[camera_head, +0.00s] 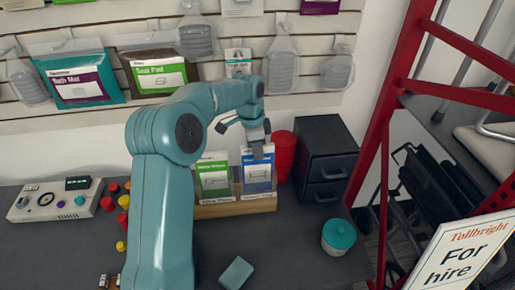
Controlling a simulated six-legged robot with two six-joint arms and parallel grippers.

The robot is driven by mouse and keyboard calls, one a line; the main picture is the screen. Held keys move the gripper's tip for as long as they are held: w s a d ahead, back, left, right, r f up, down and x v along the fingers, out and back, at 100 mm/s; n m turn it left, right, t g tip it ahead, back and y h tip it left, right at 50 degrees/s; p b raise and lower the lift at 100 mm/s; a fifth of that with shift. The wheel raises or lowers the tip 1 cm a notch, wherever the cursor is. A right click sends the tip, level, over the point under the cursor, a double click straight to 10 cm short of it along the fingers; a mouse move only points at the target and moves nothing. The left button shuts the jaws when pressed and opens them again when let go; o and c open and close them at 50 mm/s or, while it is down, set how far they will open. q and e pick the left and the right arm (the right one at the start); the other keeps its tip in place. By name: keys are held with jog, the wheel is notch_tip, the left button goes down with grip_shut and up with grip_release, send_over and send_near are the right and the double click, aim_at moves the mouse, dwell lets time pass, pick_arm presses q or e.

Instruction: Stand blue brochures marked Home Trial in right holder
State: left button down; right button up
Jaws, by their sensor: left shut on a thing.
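My left gripper (257,151) reaches down from above and is shut on the top of a blue and white brochure (258,174). The brochure is upright at the right holder (259,202), the right part of a wooden-based stand. I cannot tell whether its lower edge rests on the base. Green and white brochures (213,178) stand in the left holder (214,208). The print on the blue brochure is too small to read. My right gripper is not in view.
A red cylinder (284,155) and a black drawer unit (325,160) stand close right of the stand. A teal-lidded jar (338,237) and a teal block (236,273) are on the dark counter. A white device (54,200) and several red and yellow pieces lie left. Packages hang behind.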

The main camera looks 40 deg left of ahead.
pick_arm(q)
jog(key=c, duration=1)
grip_release()
jog(key=shift+o, duration=0.2)
jog(key=shift+d+r, duration=0.1)
jog(key=shift+r, duration=0.05)
jog(key=shift+w, duration=0.1)
jog(key=shift+a+r, duration=0.2)
jog(key=shift+r, duration=0.05)
notch_tip(320, 180, up, 16)
jog(key=s+p, duration=0.1)
jog(key=shift+s+a+f, duration=0.25)
jog(key=shift+s+a, duration=0.15)
